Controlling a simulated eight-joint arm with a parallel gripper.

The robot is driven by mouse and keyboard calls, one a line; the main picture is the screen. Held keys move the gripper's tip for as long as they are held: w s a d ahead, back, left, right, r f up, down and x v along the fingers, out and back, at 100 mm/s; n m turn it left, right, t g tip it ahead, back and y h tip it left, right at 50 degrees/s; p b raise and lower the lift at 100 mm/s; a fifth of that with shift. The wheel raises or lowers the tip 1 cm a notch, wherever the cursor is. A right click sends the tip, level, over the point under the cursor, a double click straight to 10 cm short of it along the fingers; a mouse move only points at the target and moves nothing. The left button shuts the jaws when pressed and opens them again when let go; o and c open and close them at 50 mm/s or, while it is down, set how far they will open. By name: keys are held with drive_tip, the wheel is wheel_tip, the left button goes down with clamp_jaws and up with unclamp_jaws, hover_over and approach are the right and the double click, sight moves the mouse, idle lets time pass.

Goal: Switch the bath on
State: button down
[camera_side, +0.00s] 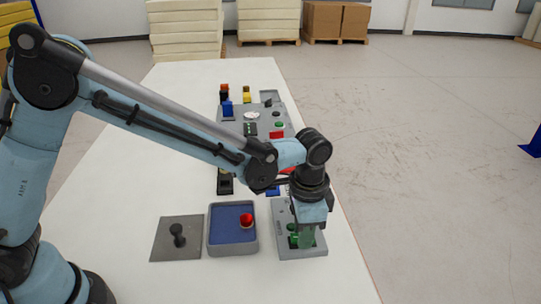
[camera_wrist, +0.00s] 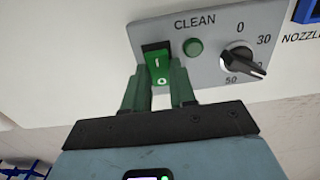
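In the wrist view a grey control panel (camera_wrist: 211,32) carries the word CLEAN. On it are a rocker switch (camera_wrist: 159,66) with a dark upper end and a green face marked O, a round green lamp or button (camera_wrist: 193,47), and a black dial (camera_wrist: 241,63) with 0, 30 and 50 around it. My gripper (camera_wrist: 158,72) has green fingers, apart with a gap between them, at the lower end of the switch. Contact cannot be told. In the side view my gripper (camera_side: 303,238) points down over a grey panel (camera_side: 285,217) at the table's right edge.
Left of that panel stand a blue-lined grey tray (camera_side: 233,250) with a red knob-like thing (camera_side: 246,220) and a grey plate (camera_side: 165,252) with a black knob. More controls (camera_side: 250,115) lie farther along the white table (camera_side: 180,95). The wrist view shows a blue-framed part marked NOZZLE (camera_wrist: 307,12).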

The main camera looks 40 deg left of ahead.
drive_tip(key=shift+s+a+t+h, duration=0.15)
drive_tip(key=shift+s+t+h, duration=0.05)
drive_tip(key=shift+t+h, duration=0.45)
drive_tip(key=shift+s+a+t+h, duration=0.15)
drive_tip(key=shift+t+h, duration=0.5)
drive_tip(key=c, duration=1.2)
unclamp_jaws()
drive_tip(key=v, duration=1.2)
